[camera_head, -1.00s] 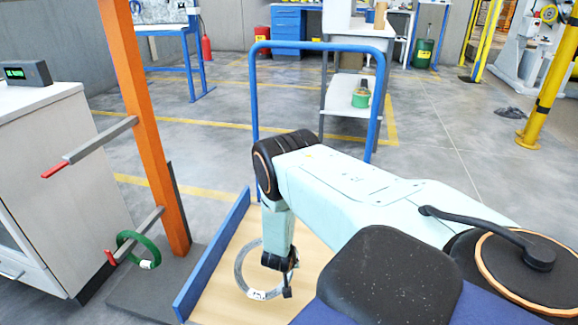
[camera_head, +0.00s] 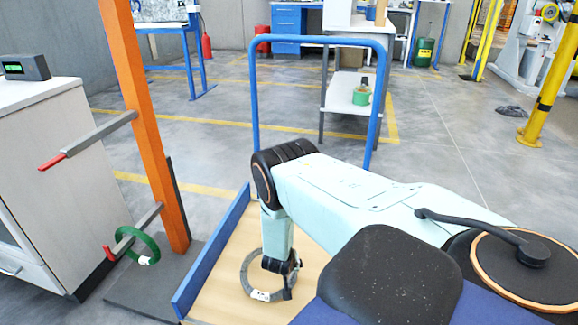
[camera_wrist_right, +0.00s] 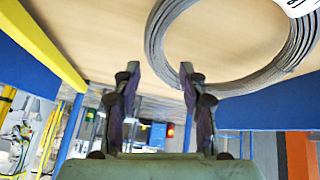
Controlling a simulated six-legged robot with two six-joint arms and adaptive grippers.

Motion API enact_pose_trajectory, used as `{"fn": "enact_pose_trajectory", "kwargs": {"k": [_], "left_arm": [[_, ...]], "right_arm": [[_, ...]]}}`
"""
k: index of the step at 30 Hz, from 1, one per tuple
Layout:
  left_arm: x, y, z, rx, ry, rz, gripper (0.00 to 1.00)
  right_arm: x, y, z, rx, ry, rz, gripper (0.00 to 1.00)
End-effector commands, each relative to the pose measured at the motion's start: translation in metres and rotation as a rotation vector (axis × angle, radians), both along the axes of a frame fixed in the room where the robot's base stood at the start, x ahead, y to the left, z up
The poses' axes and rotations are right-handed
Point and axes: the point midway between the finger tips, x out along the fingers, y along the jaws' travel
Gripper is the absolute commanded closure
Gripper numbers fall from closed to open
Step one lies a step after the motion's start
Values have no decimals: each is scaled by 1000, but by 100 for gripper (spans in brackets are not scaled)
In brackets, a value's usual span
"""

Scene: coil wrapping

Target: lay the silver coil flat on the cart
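The silver coil (camera_head: 248,288) is a grey wire ring with a white label. It appears to lie flat on the wooden deck of the blue-framed cart (camera_head: 222,278); the contact beneath it is not clear. In the right wrist view the coil (camera_wrist_right: 157,38) fills the upper right, against the cart's deck (camera_wrist_right: 95,35). My right gripper (camera_head: 284,283) is low over the coil's right part. In the wrist view its two fingers (camera_wrist_right: 160,95) stand apart, with the right finger overlapping the coil's rim and a clear gap between them. My left gripper is not in view.
An orange post (camera_head: 146,120) with grey, red-tipped arms stands left of the cart. A green coil (camera_head: 151,240) hangs on its lower arm. A cabinet (camera_head: 50,170) is at far left. The cart's blue handle (camera_head: 318,42) rises behind my right arm.

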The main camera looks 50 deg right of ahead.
Motion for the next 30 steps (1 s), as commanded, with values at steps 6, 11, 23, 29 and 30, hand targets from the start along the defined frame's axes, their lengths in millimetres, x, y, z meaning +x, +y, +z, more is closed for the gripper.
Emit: {"fn": "enact_pose_trajectory", "kwargs": {"k": [6, 11, 23, 29, 30], "left_arm": [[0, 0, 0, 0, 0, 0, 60], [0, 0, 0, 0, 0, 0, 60], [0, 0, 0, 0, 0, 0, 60], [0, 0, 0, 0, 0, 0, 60], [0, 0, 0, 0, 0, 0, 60]], "right_arm": [[-1, 0, -1, 1, 2, 0, 50], [-3, 1, -1, 2, 7, 1, 50], [-13, 22, 35, 4, 3, -1, 50], [-22, 37, 60, 3, 3, 1, 50], [-23, 40, 66, 3, 2, 1, 50]]}}
